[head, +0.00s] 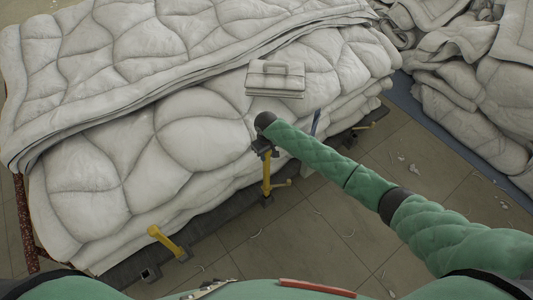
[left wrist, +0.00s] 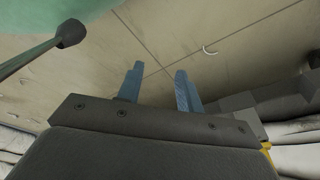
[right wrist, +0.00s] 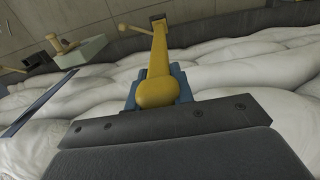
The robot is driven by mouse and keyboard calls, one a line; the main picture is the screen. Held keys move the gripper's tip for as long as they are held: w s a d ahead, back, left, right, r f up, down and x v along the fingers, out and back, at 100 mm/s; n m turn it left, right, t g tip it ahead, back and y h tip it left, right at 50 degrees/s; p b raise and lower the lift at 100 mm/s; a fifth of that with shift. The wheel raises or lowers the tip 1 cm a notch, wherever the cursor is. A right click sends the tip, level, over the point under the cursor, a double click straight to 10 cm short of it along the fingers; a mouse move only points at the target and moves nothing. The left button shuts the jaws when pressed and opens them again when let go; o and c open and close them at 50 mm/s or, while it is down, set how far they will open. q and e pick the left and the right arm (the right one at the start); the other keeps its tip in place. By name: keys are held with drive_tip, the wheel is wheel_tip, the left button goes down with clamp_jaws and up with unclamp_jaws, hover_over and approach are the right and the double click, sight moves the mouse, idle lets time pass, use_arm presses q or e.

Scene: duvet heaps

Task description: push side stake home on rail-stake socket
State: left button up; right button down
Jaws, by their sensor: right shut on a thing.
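A yellow side stake (head: 267,175) stands roughly upright beside the duvet heap, under my right gripper (head: 266,150). In the right wrist view the blue fingers (right wrist: 157,98) are shut on the stake's rounded top (right wrist: 156,90). The stake's far end meets a dark square socket (right wrist: 158,17) low on the rail; how deep it sits I cannot tell. My left gripper (left wrist: 160,85) is open and empty, pointed at bare floor; it is outside the head view.
Duvets (head: 200,120) are piled high behind the rail (head: 205,245). Another yellow stake (head: 165,240) leans at the front left, near an empty-looking socket (head: 150,273). A further yellow piece (head: 375,117) is at the right. The tiled floor (head: 340,215) is mostly clear.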

sight(266, 164)
use_arm(q)
drive_tip(key=shift+s+a+r, duration=0.1)
drive_tip(key=shift+s+a, duration=0.4)
drive_tip(key=shift+s, duration=0.2)
drive_tip(key=shift+d+r+p, duration=0.1)
drive_tip(key=shift+r+p, duration=0.4)
drive_tip(key=shift+p, duration=0.2)
idle(0.5)
